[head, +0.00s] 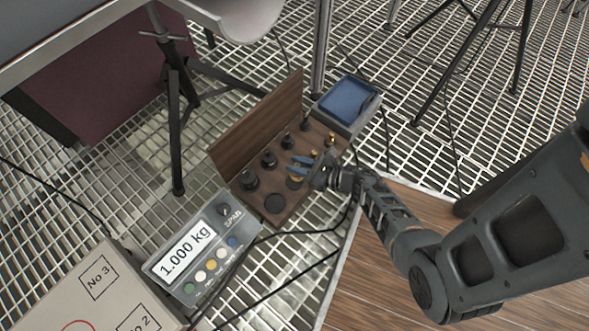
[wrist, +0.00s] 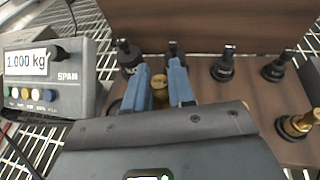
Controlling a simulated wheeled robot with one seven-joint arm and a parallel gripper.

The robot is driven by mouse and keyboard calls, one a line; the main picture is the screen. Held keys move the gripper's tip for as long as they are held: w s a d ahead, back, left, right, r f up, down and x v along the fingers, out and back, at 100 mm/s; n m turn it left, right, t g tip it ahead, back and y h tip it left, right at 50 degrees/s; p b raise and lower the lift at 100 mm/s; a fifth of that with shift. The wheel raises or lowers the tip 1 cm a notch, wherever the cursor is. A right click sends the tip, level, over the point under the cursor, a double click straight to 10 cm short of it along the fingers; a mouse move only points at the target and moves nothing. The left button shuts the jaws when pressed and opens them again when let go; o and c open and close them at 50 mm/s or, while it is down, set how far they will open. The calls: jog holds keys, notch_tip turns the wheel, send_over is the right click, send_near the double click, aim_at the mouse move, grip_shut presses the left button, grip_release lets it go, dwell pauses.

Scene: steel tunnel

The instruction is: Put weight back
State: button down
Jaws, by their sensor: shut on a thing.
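An open wooden weight box (head: 262,122) stands on the grating, its lid raised at the back. My gripper (head: 300,167) is over the box's front row and comes in from the right. In the wrist view, the blue fingers of my gripper (wrist: 161,88) are shut on a brass weight (wrist: 158,86). Its lower part is hidden by the gripper, and I cannot tell whether it touches the box. Several black weights (head: 249,180) stand in the back row. Another brass weight (wrist: 297,125) stands to the right of my gripper. A dark round hollow (head: 275,203) shows at the box's near left end.
A grey display (head: 188,252) reading 1.000 kg stands left of the box. A box marked No 3 (head: 98,278) is at the lower left. Tripod legs (head: 176,130) and black cables are close by.

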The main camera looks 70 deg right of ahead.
jog(key=shift+w+a+f, duration=0.1)
jog(key=shift+w+f, duration=0.25)
jog(key=shift+w, duration=0.1)
notch_tip(320, 180, down, 4)
jog(key=b, duration=0.2)
jog(key=shift+r+b, duration=0.1)
jog(key=shift+b, duration=0.2)
jog(key=c, duration=1)
grip_release()
jog(key=shift+o, duration=0.2)
